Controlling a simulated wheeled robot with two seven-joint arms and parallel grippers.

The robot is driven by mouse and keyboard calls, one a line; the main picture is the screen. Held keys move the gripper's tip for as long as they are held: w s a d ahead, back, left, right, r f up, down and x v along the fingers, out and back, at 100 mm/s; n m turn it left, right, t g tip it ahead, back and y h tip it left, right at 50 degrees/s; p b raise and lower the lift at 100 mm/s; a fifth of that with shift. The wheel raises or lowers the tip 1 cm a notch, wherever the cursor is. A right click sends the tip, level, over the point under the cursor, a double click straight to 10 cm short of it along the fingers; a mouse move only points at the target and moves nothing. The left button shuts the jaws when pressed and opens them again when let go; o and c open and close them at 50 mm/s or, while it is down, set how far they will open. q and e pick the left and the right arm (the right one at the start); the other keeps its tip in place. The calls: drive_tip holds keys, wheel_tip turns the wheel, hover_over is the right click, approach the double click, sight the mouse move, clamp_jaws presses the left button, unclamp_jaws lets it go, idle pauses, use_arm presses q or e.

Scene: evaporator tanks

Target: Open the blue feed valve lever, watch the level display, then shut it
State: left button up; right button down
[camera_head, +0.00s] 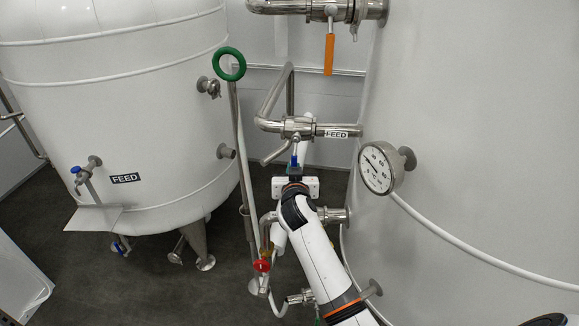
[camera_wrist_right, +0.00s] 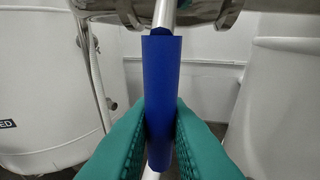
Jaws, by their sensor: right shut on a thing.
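The blue feed valve lever (camera_head: 294,160) hangs straight down from the valve on the pipe labelled FEED (camera_head: 336,133). In the right wrist view the blue lever sleeve (camera_wrist_right: 161,85) stands upright in the middle, on a metal stem. My right gripper (camera_head: 295,172) is at the lever from below and mostly hides it in the head view. Its green fingers (camera_wrist_right: 160,125) press on both sides of the sleeve's lower half. My left gripper is not in view. I see no digital level display; a round dial gauge (camera_head: 377,168) is on the tank at right.
A large white tank (camera_head: 120,80) labelled FEED stands at left, another at right. A green handwheel (camera_head: 229,64) on a tall rod rises left of my arm. An orange lever (camera_head: 329,55) hangs above. A red handle (camera_head: 262,265) is beside my forearm. Dark floor (camera_head: 150,270) lies open at left.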

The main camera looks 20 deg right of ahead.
drive_tip(key=shift+d+r, duration=0.1)
drive_tip(key=shift+d, duration=0.1)
idle(0.3)
drive_tip(key=c, duration=1.4)
unclamp_jaws()
drive_tip(key=shift+c, duration=0.2)
drive_tip(key=b+v, duration=0.2)
drive_tip(key=v, duration=1)
